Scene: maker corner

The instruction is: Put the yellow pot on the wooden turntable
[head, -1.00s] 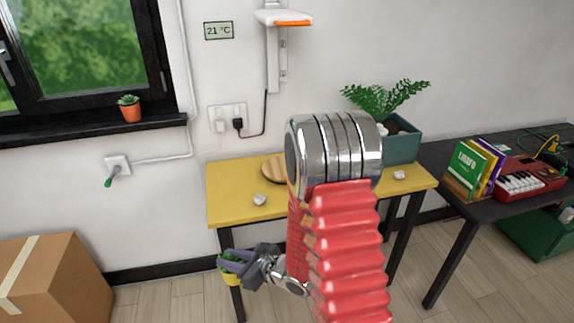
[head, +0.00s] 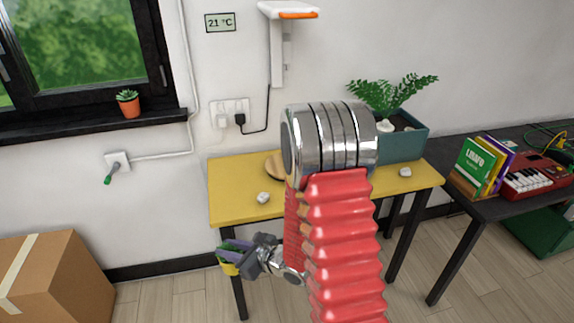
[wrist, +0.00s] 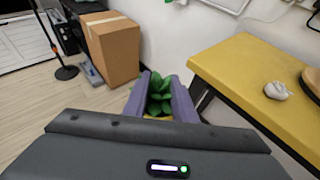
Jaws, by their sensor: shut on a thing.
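The yellow pot (head: 229,268) with a green plant is held by my gripper (head: 236,247), low at the left front of the yellow table. In the wrist view the plant (wrist: 160,92) shows between the two purple fingers, with a little of the pot's yellow (wrist: 158,117) below it. The fingers are shut on the pot. The wooden turntable (head: 275,166) lies on the yellow table (head: 235,190), partly hidden behind my arm. Its edge also shows at the right of the wrist view (wrist: 312,82).
A small whitish lump (head: 263,198) lies on the table in front of the turntable, and another (head: 405,172) lies to the right. A teal planter (head: 405,146) stands at the back right. A cardboard box (head: 55,280) stands on the floor at left.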

